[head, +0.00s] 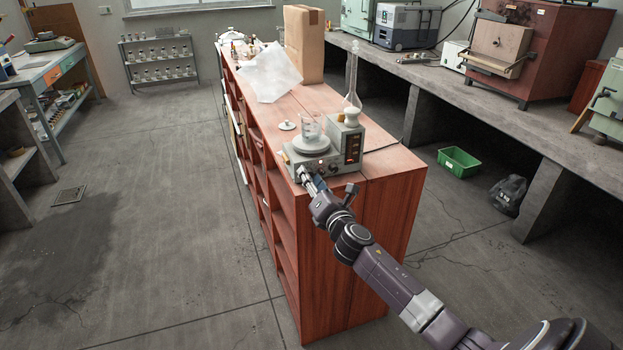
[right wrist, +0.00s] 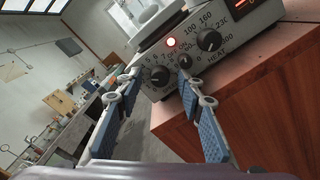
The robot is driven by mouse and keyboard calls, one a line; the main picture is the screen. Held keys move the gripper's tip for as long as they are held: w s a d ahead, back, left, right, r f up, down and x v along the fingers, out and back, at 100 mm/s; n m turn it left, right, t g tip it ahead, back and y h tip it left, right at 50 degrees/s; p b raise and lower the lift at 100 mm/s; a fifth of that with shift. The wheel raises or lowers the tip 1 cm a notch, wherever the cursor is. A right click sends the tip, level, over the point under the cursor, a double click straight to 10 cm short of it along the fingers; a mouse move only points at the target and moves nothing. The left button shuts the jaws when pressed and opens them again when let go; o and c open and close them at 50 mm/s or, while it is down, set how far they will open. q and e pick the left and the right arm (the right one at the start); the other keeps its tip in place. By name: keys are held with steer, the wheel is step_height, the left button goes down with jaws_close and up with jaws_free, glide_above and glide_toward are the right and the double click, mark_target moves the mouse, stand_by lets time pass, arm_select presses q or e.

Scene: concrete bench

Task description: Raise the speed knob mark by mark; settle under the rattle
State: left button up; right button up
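The hotplate stirrer (head: 348,142) stands on the near end of the red wooden bench. A glass beaker (head: 311,128) sits on its round white plate. In the right wrist view, a dark numbered knob (right wrist: 160,76) is at the left of the front panel, with the HEAT knob (right wrist: 210,41) to its right and a lit red lamp (right wrist: 171,42) above. My right gripper (head: 306,180) is at the panel. Its fingertips (right wrist: 160,73) are apart, on either side of the left knob; I cannot tell whether they touch it. My left gripper is out of view.
A tall glass flask (head: 353,82) stands behind the stirrer. A small white lid (head: 287,125), a crumpled white sheet (head: 270,75) and a cardboard box (head: 304,45) are farther back on the bench. A green crate (head: 458,162) lies on the floor at right. The left floor is mostly clear.

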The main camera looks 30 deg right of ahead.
steer(key=shift+w, duration=0.1)
steer(key=shift+c, duration=0.5)
jaws_close()
steer(key=shift+m, duration=0.3)
